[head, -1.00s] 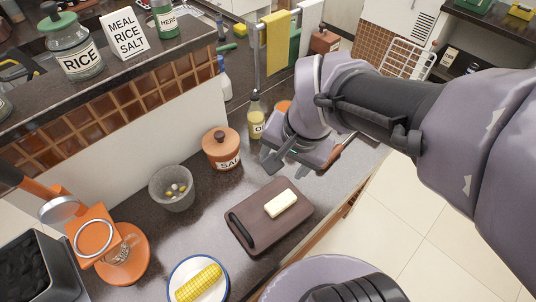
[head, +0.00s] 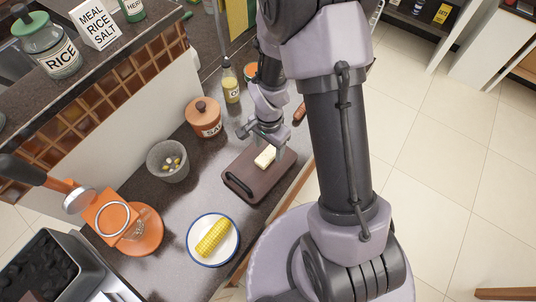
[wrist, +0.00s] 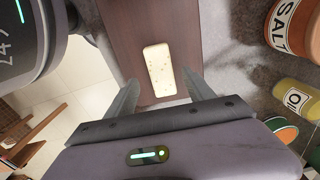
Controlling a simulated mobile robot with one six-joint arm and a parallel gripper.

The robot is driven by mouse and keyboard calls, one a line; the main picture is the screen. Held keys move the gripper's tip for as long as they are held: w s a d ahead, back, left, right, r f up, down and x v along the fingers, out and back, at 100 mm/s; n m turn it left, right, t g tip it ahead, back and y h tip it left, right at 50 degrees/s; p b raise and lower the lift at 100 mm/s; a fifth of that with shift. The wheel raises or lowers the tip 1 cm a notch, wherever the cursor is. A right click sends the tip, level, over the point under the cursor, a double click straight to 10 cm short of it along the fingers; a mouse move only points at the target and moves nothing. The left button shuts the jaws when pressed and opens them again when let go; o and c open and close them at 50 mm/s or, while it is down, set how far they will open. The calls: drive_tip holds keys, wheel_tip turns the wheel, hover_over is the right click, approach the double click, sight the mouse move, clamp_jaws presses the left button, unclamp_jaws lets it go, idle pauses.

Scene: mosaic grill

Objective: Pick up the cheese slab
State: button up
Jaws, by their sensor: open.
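The cheese slab (head: 265,156) is a pale cream block lying on the brown cutting board (head: 262,190). In the wrist view the cheese slab (wrist: 159,69) lies lengthwise on the board (wrist: 125,30), ahead of the fingers and roughly centred between them. My gripper (head: 265,142) is above the far end of the board, close to the slab, and partly covers its far end in the head view.
A corn plate (head: 191,240) stands in front of the board. A grey bowl (head: 167,160) and a salt pot (head: 204,118) stand to the left. An oil bottle (head: 231,86) stands behind. The counter edge runs along the right of the board.

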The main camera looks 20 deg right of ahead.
sight(268, 153)
wheel_tip(268, 153, down, 3)
drive_tip(key=shift+w+a+f, duration=0.1)
drive_tip(key=shift+w+f, duration=0.05)
drive_tip(key=shift+c, duration=0.4)
clamp_jaws()
drive_tip(key=shift+r, duration=0.2)
